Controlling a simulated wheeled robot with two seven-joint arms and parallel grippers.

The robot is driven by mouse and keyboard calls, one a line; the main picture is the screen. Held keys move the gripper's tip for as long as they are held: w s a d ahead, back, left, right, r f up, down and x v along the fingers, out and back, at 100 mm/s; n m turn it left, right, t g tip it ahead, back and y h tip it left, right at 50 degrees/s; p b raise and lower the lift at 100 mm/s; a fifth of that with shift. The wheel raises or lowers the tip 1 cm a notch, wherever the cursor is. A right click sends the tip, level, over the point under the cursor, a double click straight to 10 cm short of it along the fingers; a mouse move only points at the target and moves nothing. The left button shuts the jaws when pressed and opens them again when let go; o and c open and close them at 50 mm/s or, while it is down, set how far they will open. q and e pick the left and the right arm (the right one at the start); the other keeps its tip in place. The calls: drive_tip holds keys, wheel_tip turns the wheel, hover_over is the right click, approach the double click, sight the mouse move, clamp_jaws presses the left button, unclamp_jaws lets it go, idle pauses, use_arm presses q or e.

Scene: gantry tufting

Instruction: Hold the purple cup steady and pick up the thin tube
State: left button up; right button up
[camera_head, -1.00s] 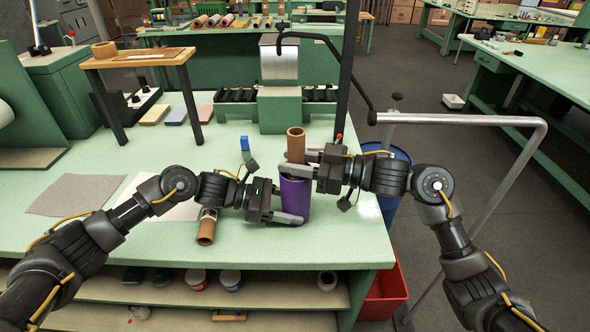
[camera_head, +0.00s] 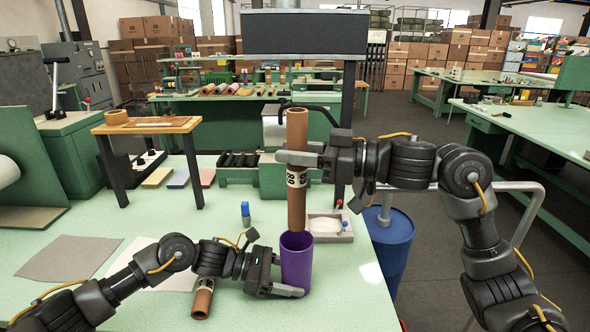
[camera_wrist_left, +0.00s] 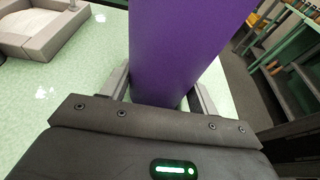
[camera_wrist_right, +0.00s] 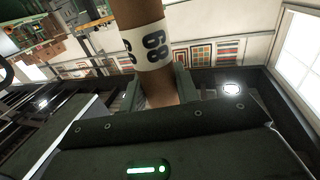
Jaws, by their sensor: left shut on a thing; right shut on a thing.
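The purple cup (camera_head: 297,262) stands upright near the front right of the green table. My left gripper (camera_head: 290,290) is shut around it low down; the left wrist view shows the cup (camera_wrist_left: 180,50) between its fingers (camera_wrist_left: 168,100). The thin tube (camera_head: 297,135) is brown with a white numbered label. My right gripper (camera_head: 298,160) is shut on it about mid-length and holds it upright above the cup. The tube's lower end is just over the cup's mouth; whether it is fully clear of the rim is hard to tell. The tube (camera_wrist_right: 140,15) also fills the right wrist view.
Another brown tube (camera_head: 202,300) with a label lies left of my left gripper. A grey tray (camera_head: 335,238) and a blue-capped bottle (camera_head: 245,215) stand behind the cup. A blue barrel (camera_head: 388,250) stands beyond the table's right edge. Grey cloth (camera_head: 70,258) lies at left.

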use_arm(q)
drive_tip(key=o, duration=0.8)
drive_tip(key=shift+o, duration=0.2)
